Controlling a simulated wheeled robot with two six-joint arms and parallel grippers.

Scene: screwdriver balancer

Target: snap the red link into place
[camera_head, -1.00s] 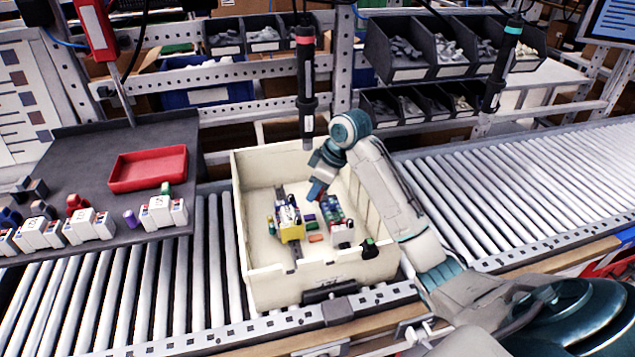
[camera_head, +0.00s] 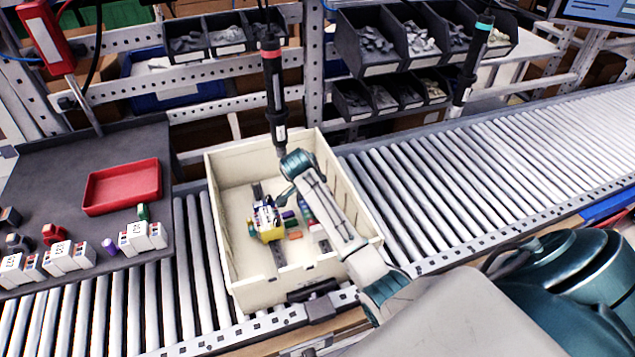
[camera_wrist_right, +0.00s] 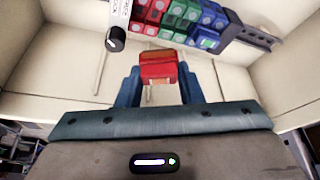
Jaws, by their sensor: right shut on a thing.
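The red link (camera_wrist_right: 158,68) is held between the blue fingers of my right gripper (camera_wrist_right: 160,82), which is shut on it. In the right wrist view the link is in front of a row of red, green and blue terminal blocks (camera_wrist_right: 178,18) on a dark rail (camera_wrist_right: 250,36); a gap of pale bin floor shows between link and blocks. In the head view my right arm reaches into the cream bin (camera_head: 262,290) and hides part of the blocks. My left gripper is not in view.
A white part with a black round end (camera_wrist_right: 116,38) stands left of the blocks. A yellow-sided component (camera_head: 268,220) sits on the bin's left rail. A screwdriver (camera_head: 273,85) hangs over the bin's back wall. A red tray (camera_head: 122,187) lies on the left shelf.

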